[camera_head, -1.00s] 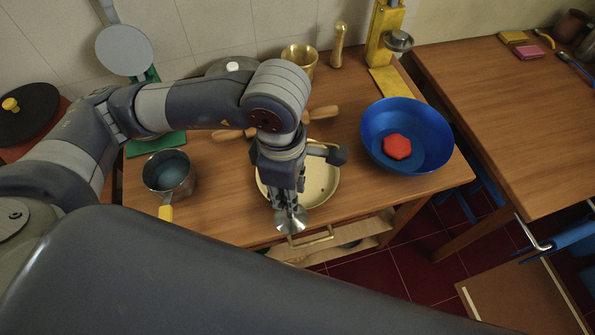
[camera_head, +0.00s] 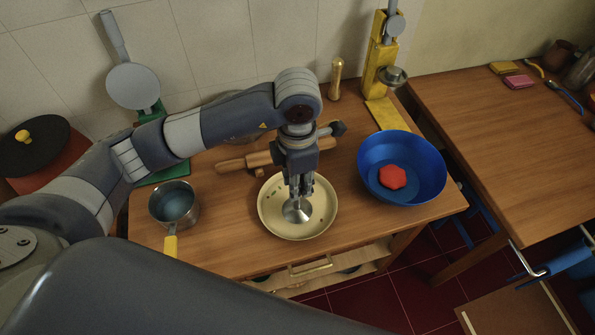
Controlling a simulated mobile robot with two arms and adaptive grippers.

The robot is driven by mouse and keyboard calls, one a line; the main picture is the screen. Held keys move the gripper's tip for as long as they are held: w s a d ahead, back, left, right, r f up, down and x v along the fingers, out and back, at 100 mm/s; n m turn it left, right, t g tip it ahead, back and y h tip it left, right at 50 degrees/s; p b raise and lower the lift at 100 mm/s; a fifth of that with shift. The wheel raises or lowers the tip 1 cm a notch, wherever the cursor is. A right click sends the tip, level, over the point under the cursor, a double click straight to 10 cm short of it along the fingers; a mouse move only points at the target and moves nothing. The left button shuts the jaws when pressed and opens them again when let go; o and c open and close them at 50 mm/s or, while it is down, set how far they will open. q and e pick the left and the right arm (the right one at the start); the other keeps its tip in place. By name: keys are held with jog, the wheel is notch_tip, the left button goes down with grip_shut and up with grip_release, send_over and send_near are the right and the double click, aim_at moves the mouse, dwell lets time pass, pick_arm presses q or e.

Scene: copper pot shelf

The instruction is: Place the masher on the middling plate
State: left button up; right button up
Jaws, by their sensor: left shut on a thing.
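The masher (camera_head: 297,212) shows as a round silver metal disc below my left gripper (camera_head: 300,190). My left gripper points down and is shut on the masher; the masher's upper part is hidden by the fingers. The middling plate (camera_head: 272,222) is round and cream with small dark marks, and lies near the front of the wooden table. The masher's disc is over the plate's middle; I cannot tell if it touches. My right gripper is not in view.
A blue bowl (camera_head: 435,179) with a red piece (camera_head: 392,177) stands right of the plate. A small pot (camera_head: 172,203) with a yellow handle is at left. A rolling pin (camera_head: 236,163) lies behind the plate. A yellow stand (camera_head: 381,70) and a brass pepper mill (camera_head: 336,78) are at the back.

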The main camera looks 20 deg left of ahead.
pick_arm(q)
jog(key=w+f+p, duration=0.1)
jog(key=w+a+f+p, duration=0.1)
jog(key=w+f, duration=0.1)
jog(key=shift+w, duration=0.2)
jog(key=shift+f, duration=0.4)
jog(key=shift+f, duration=0.15)
jog(key=o, duration=1.1)
jog(key=shift+c, duration=0.2)
